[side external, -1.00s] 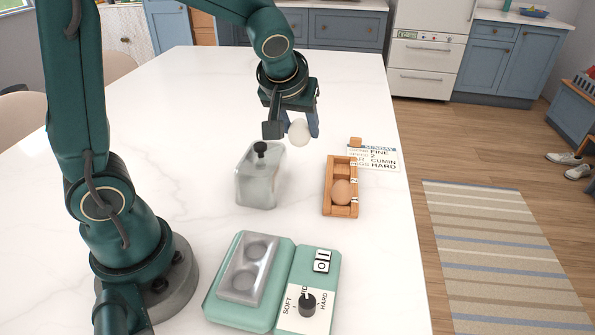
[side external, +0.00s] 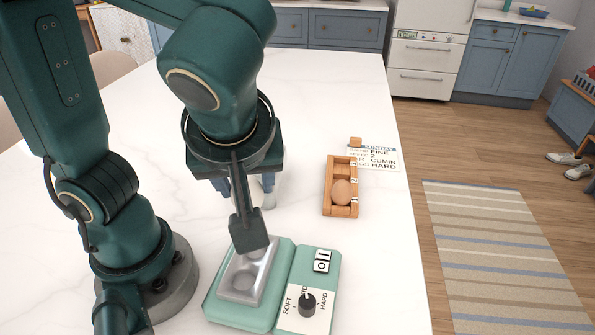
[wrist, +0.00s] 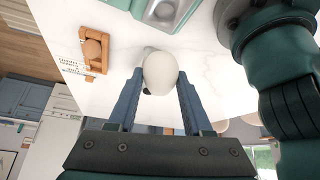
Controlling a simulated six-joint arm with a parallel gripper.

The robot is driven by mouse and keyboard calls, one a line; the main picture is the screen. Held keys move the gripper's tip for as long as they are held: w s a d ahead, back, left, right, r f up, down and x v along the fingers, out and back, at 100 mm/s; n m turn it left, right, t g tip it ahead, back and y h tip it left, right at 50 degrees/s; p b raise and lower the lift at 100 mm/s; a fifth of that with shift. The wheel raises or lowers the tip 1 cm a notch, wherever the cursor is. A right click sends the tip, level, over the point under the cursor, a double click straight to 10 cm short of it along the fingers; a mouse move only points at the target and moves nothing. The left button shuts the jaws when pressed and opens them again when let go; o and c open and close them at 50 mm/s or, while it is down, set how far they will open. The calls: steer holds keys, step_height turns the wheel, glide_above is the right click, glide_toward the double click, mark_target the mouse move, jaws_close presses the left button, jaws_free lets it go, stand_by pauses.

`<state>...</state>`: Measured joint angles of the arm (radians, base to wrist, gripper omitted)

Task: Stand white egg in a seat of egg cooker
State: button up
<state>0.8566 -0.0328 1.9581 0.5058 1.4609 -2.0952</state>
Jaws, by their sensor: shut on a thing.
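The white egg (wrist: 160,72) is held between the blue fingers of my gripper (wrist: 160,80) in the wrist view. In the side view my gripper (side external: 253,194) points down behind the egg cooker (side external: 232,313), and the egg is mostly or wholly hidden there. The cooker is green with a silver plate of two round seats; the near seat (side external: 243,282) looks empty, and a dark part of my wrist overlaps the far one. The cooker (wrist: 165,12) is at the top edge of the wrist view, apart from the egg.
A clear lid with a black knob (wrist: 147,92) is mostly hidden behind my gripper and the egg. A brown egg (side external: 341,191) lies in a wooden rack (side external: 327,207) to the right, beside a written card (side external: 378,160). The cooker has a dial (side external: 307,304). The table's right side is mostly clear.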

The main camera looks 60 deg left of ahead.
glide_above(257, 254)
steer(key=shift+f, duration=4.65)
steer(key=o, duration=1.1)
steer(key=shift+c, duration=0.2)
